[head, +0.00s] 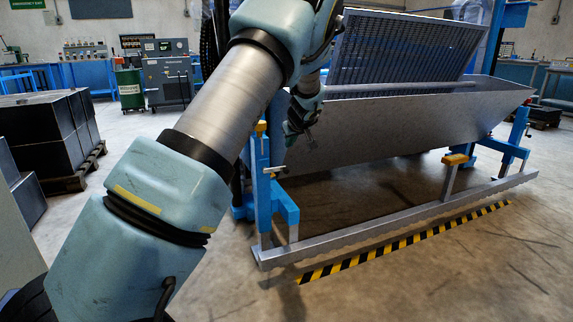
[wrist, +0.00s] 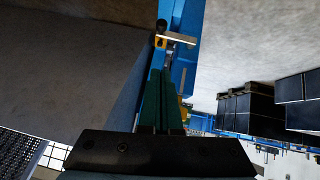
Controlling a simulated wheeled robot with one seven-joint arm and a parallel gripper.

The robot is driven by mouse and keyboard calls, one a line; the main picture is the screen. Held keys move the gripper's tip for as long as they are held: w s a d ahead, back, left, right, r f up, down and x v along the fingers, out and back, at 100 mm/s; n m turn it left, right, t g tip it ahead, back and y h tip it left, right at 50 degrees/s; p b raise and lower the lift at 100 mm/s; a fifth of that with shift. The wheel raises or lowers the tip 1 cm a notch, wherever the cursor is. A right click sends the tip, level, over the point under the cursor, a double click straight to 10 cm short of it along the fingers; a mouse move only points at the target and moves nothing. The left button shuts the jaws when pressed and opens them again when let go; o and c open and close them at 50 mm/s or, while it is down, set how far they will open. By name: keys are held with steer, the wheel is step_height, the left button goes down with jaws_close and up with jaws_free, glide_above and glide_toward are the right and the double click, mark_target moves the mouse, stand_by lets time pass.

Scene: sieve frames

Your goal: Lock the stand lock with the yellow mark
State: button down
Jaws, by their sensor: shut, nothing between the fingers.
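The blue stand (head: 262,185) stands at the left end of the trough. Its lock lever (head: 275,170) is a small silver handle with a dark end on the side of the post. In the wrist view the silver lever (wrist: 179,38) lies nearly level, and a yellow mark (wrist: 159,42) shows beside its pivot. My gripper (head: 295,138) is in front of the trough wall, above and right of the lever. In the wrist view my gripper (wrist: 171,70) is shut and empty, its teal fingers pointing towards the lever. I cannot tell whether the tips touch it.
The grey metal trough (head: 400,120) with a raised mesh frame (head: 400,48) is behind the stand. A low grey beam (head: 390,225) runs along the front. Another blue stand (head: 516,140) is at right. Black boxes (head: 50,130) on a pallet stand left.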

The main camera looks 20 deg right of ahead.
steer(key=b, duration=0.1)
glide_above(284, 168)
steer(key=s, duration=0.3)
step_height(284, 168, down, 7)
steer(key=shift+w+d+f+b, duration=0.15)
steer(key=shift+f+b, duration=0.6)
steer(key=shift+f, duration=1.3)
